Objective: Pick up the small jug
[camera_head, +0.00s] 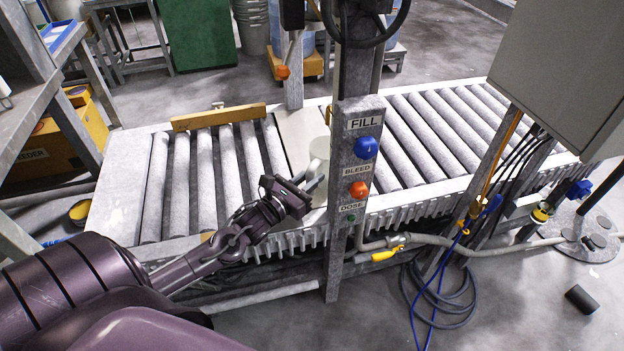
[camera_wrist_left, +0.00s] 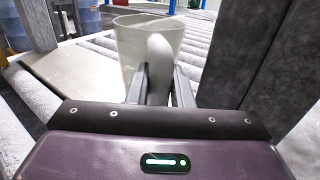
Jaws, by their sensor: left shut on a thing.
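The small jug is whitish and stands upright on the flat plate (camera_head: 299,133) in the roller conveyor, just left of the control post. In the head view the jug (camera_head: 319,150) is partly hidden by the post and my gripper. In the left wrist view the jug (camera_wrist_left: 141,45) shows its open rim and its handle facing me. My left gripper (camera_head: 312,184) reaches it from the front left. In the left wrist view the fingers of my left gripper (camera_wrist_left: 160,86) are shut on the lower part of the handle. My right gripper is not in view.
A grey cabinet (camera_head: 562,60) hangs at the right. Rollers left of the plate are clear.

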